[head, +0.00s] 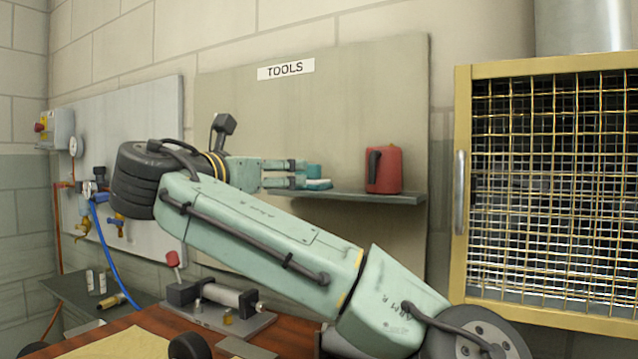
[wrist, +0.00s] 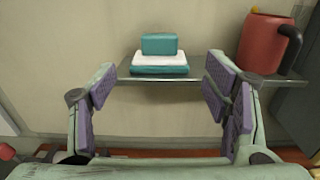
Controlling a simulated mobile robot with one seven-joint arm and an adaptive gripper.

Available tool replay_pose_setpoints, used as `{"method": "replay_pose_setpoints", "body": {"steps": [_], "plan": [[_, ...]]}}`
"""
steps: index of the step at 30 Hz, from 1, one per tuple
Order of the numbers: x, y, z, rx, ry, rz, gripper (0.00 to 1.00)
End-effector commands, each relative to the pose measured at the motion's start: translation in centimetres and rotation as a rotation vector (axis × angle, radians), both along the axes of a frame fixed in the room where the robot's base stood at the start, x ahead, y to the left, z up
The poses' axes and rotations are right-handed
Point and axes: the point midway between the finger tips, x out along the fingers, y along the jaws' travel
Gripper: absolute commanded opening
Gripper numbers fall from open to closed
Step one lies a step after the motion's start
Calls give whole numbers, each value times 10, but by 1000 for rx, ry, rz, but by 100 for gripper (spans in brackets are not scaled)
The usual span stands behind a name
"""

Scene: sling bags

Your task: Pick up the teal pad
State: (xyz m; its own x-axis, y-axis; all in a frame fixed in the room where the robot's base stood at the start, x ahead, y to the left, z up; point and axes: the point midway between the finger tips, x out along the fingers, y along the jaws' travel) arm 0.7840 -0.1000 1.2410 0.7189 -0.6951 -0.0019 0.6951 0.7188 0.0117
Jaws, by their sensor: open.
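A small teal pad (wrist: 159,44) lies on top of a white layer with a teal base (wrist: 159,70), stacked on a shelf. In the head view, teal and white pieces of this stack (head: 318,184) show just past my fingertips. My gripper (head: 302,175) is level with the shelf and points at the stack. In the wrist view, my gripper (wrist: 160,84) has its purple-padded fingers wide apart with nothing between them. The stack sits beyond the fingertips, roughly centred in the gap. Whether the top pad is separate from the layers below is unclear.
The shelf (head: 350,196) juts from a board marked TOOLS. A red jug (head: 386,170) stands on it to the right, close to my right finger in the wrist view. A yellow-framed mesh cabinet (head: 462,120) is further right. A workbench (head: 130,322) lies below.

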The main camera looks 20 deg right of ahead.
Motion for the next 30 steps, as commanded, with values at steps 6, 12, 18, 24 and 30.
{"method": "replay_pose_setpoints", "body": {"steps": [6, 12, 18, 24, 30], "plan": [[12, -22, 3, -8, 11, -27, 70], [32, -41, 3, -8, 9, -23, 70], [45, -50, 3, -9, 10, -22, 70], [70, -68, 4, -7, 10, -24, 70], [79, -76, 3, -9, 8, -21, 70]]}}
